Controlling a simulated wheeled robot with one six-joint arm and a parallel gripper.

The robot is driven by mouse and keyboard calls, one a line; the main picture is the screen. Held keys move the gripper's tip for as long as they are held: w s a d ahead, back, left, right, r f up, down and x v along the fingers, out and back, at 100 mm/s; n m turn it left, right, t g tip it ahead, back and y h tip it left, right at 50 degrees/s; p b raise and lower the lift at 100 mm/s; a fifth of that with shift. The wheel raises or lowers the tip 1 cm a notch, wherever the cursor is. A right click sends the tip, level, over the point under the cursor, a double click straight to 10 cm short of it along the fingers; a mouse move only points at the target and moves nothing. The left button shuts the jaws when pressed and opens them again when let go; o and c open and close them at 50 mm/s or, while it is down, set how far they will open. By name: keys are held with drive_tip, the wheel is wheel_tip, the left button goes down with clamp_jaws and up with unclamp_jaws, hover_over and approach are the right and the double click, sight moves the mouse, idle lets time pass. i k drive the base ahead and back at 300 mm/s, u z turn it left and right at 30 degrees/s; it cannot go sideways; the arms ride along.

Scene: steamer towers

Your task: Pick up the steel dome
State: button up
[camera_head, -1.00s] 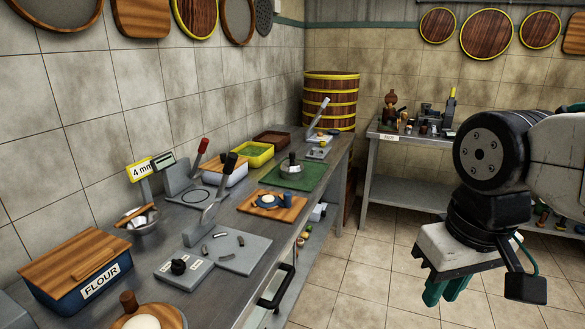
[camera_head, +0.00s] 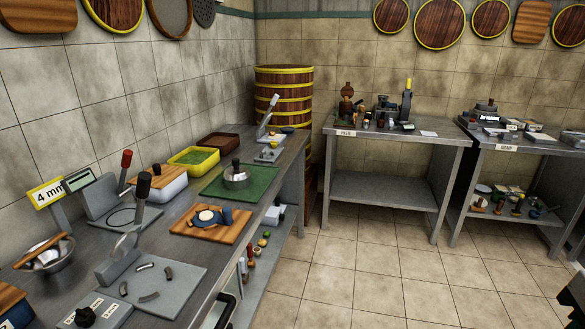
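A small rounded steel piece with a dark upright knob, which looks like the steel dome (camera_head: 236,179), sits on a green mat (camera_head: 262,188) on the long steel counter at left. Its lower edge rests on the mat. My gripper is out of view, so I cannot see its fingers or what they hold. Only a dark part, perhaps of my arm, shows at the lower right edge.
The counter (camera_head: 180,213) also holds a wooden board (camera_head: 190,232), a yellow tray (camera_head: 188,168), a lever press and a 4 mm sign (camera_head: 45,193). A banded wooden barrel (camera_head: 284,85) stands behind. Two steel tables stand right; the tiled floor (camera_head: 370,270) between is clear.

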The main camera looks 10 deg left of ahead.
sight(236, 177)
drive_tip(key=z, duration=0.1)
drive_tip(key=i, duration=3.6)
drive_tip(key=u, duration=3.6)
